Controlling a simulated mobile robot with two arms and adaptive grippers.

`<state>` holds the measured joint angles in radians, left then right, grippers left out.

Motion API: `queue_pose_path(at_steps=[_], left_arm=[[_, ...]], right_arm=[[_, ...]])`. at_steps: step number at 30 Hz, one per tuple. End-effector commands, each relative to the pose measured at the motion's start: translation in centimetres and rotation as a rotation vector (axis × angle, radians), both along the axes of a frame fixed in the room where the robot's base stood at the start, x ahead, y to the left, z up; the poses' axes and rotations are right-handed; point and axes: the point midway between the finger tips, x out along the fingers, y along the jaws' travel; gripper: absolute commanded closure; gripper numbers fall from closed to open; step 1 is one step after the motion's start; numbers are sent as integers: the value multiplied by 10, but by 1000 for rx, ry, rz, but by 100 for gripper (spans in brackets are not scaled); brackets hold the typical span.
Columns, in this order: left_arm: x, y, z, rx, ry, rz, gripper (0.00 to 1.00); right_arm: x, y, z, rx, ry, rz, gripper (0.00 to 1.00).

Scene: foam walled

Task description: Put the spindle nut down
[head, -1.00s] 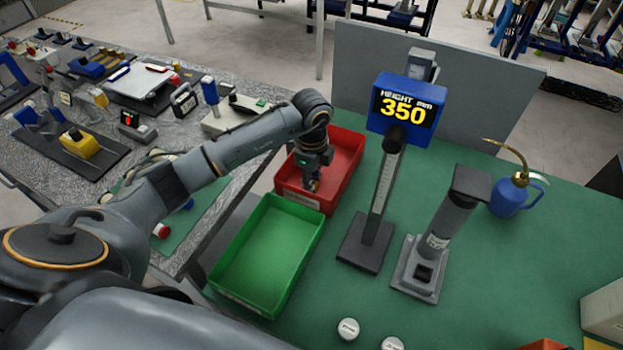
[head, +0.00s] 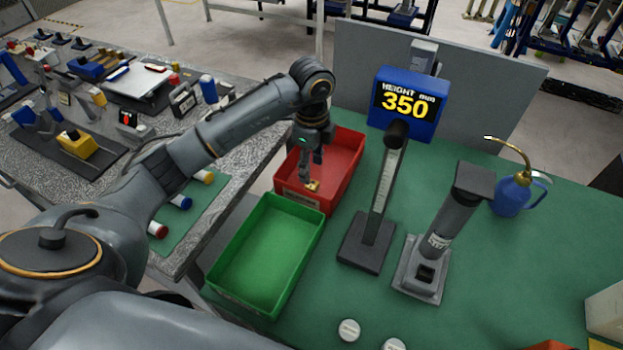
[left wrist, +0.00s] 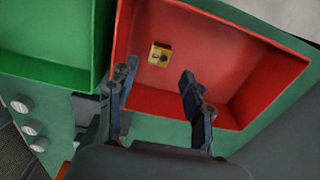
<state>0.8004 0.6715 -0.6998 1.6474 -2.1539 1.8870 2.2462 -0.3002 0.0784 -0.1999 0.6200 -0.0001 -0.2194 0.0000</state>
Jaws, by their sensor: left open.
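The spindle nut (head: 312,185) is a small brass-coloured piece with a dark hole. It lies on the floor of the red bin (head: 343,160), near the bin's front end. In the left wrist view the nut (left wrist: 160,54) lies flat inside the red bin (left wrist: 215,68), apart from the fingers. My left gripper (head: 312,170) is over the red bin, just above the nut, with its fingers pointing down. In the left wrist view the left gripper (left wrist: 158,92) has its two fingers wide apart with nothing between them. My right gripper is out of view.
An empty green bin (head: 266,250) stands in front of the red bin. A height gauge (head: 366,240) and a grey column device (head: 432,255) stand to the right, with a blue oil can (head: 511,195) beyond. White round caps (head: 349,330) lie at the front.

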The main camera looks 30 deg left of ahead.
Motion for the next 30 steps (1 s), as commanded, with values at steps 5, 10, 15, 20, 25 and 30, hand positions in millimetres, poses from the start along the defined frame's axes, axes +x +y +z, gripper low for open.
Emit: queue_pose_path(at_steps=[5,10,15,20,25,30], left_arm=[[1,0,35,0,-4,0,50],[0,0,56,0,-2,0,50],[0,0,62,0,0,0,50],[0,0,61,0,1,0,50],[0,0,61,0,1,0,50],[0,0,61,-1,1,-1,50]], right_arm=[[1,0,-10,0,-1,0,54],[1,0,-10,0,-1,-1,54],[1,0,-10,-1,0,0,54],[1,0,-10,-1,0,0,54],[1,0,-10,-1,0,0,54],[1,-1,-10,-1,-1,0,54]])
